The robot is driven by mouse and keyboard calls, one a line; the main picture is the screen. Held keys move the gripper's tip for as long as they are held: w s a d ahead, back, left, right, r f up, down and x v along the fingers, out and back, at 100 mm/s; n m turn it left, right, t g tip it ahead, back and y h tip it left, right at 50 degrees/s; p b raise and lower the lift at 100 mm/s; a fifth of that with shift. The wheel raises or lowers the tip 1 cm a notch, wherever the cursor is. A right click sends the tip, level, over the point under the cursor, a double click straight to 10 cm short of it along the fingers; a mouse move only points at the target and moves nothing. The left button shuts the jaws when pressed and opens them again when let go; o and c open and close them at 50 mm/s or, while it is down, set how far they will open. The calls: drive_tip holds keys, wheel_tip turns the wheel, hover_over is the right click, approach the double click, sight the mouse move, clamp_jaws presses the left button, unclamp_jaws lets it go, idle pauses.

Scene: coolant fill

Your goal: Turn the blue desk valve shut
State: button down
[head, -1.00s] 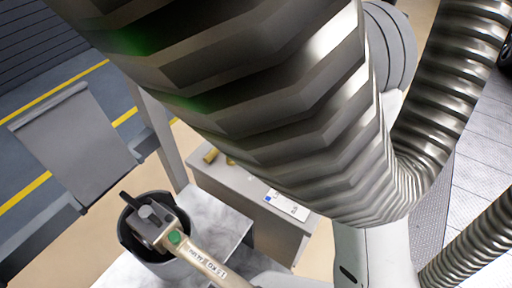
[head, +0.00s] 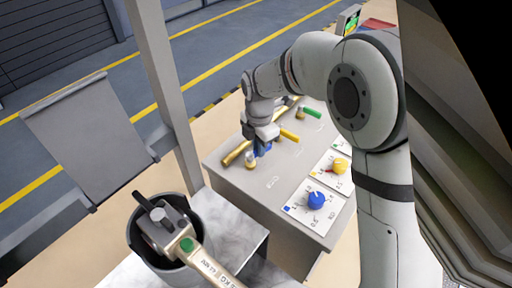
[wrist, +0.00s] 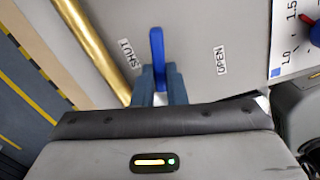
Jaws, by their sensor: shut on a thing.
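The blue valve lever (wrist: 157,50) stands out in the wrist view, with the SHUT label (wrist: 130,54) to its left and the OPEN label (wrist: 220,60) to its right. It points up the picture, between the two labels. My gripper (wrist: 158,88) is shut on the lever, with a blue-grey finger on each side. In the head view my gripper (head: 262,146) is low over the near left part of the grey desk (head: 232,182), and it hides most of the lever. A brass pipe (wrist: 90,40) runs beside the lever.
Yellow (head: 289,135) and green (head: 311,113) levers lie farther along the desk. Blue (head: 316,200) and yellow (head: 340,167) dials sit on white scale cards at right. A dark bucket (head: 140,240) holding a tool stands at front left, near a grey post (head: 165,90).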

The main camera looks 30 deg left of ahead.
drive_tip(key=shift+w+a+r+n, duration=0.1)
drive_tip(key=shift+w+a+n, duration=0.15)
drive_tip(key=shift+n, duration=0.5)
drive_tip(key=shift+w+a+r+n, duration=0.1)
drive_tip(key=shift+a+n, duration=0.1)
drive_tip(key=shift+n, duration=0.55)
drive_tip(key=c, duration=1.5)
unclamp_jaws()
drive_tip(key=shift+f, duration=0.1)
drive_tip(key=shift+o, duration=0.2)
wheel_tip(320, 180, up, 8)
drive_tip(key=b, duration=0.1)
drive_tip(key=shift+f, duration=0.15)
